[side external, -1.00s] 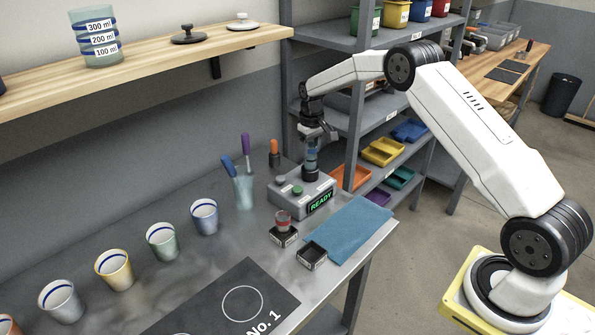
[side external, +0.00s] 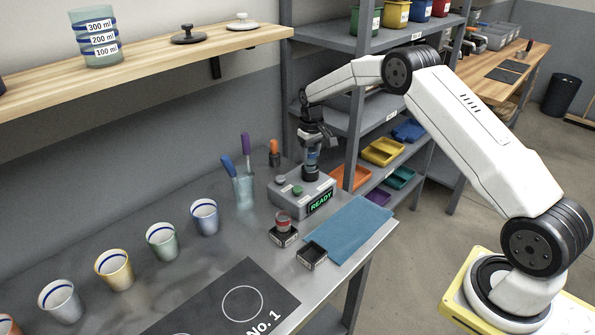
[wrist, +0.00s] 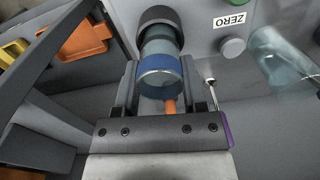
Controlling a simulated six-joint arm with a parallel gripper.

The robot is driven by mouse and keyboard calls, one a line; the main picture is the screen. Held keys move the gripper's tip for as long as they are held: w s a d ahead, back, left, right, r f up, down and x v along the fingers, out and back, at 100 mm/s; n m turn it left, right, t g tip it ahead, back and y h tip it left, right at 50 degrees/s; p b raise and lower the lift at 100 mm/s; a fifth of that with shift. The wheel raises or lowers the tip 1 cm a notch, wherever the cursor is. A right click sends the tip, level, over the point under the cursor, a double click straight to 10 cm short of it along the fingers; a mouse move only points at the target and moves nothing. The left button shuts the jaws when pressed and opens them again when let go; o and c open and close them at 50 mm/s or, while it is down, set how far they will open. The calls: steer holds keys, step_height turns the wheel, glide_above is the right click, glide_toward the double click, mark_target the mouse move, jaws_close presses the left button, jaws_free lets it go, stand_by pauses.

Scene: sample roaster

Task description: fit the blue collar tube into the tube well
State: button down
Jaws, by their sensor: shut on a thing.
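The blue collar tube (side external: 312,158) is clear with a blue band and stands upright over the grey device with the READY display. In the wrist view the blue collar (wrist: 160,69) lies between my fingers. My gripper (side external: 314,146) is shut on the tube; its fingers flank the collar in the wrist view (wrist: 160,84). The tube well (side external: 310,173) is a black ring on top of the device; it also shows in the wrist view (wrist: 160,18). The tube's far end meets the ring and is hidden there; I cannot tell how deep it sits.
A red-banded tube stands in a black holder (side external: 284,239), beside an empty black holder (side external: 312,257) and a blue cloth (side external: 350,228). A pen cup (side external: 243,190) is left of the device. Several cups line the bench. A shelf post (side external: 355,130) is close to my gripper's right.

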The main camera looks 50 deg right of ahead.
steer(key=shift+f, duration=0.7)
steer(key=shift+c, duration=0.3)
jaws_free()
step_height(320, 180, up, 8)
stand_by(0.6)
steer(key=shift+f, duration=0.1)
steer(key=shift+a, duration=0.15)
